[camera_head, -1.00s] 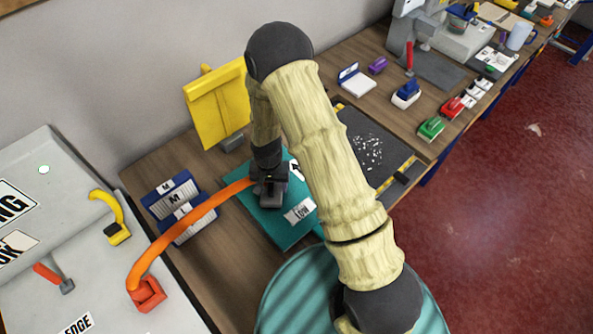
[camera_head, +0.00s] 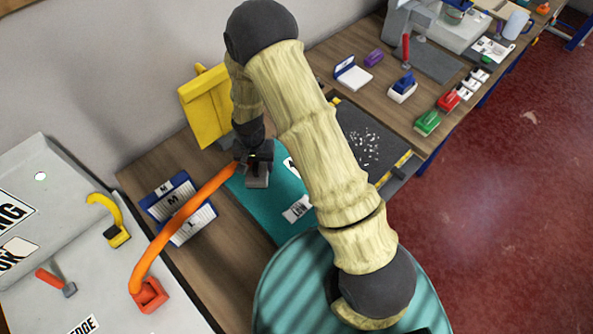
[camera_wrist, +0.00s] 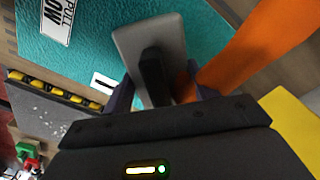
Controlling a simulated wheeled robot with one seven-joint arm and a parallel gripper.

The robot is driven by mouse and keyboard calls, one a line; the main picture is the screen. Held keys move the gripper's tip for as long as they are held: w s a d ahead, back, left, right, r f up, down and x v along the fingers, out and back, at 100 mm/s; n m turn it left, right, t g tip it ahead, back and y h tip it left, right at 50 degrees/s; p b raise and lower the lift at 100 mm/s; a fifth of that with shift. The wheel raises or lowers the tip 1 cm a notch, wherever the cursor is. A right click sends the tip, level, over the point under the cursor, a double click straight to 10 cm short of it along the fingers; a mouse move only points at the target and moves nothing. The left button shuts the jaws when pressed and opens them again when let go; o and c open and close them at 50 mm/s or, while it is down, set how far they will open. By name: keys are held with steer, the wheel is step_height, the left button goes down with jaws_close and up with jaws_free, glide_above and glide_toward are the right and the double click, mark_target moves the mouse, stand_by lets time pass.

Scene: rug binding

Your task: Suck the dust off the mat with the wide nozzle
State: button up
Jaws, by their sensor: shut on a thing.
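My gripper (camera_head: 255,160) is shut on a grey wide nozzle (camera_head: 257,179) with an orange hose (camera_head: 178,225) attached. In the wrist view the nozzle (camera_wrist: 172,40) has a flat grey head and a dark neck between the fingers (camera_wrist: 160,88). It is over a teal board; I cannot tell whether they touch. The dark mat (camera_head: 350,118) with white dust specks (camera_head: 364,148) lies to the right, partly hidden behind my arm. It also shows at the left of the wrist view (camera_wrist: 40,118), with a yellow-and-black striped edge.
The teal board (camera_head: 270,215) carries white labels. A yellow panel (camera_head: 205,105) stands behind it by the wall. A blue-and-white labelled rack (camera_head: 170,195) stands left, under the hose. Green (camera_head: 428,123) and red (camera_head: 447,101) blocks sit beyond the mat.

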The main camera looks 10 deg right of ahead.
steer(key=shift+r+p, duration=0.95)
steer(key=shift+r, duration=0.85)
steer(key=shift+d+f, duration=0.15)
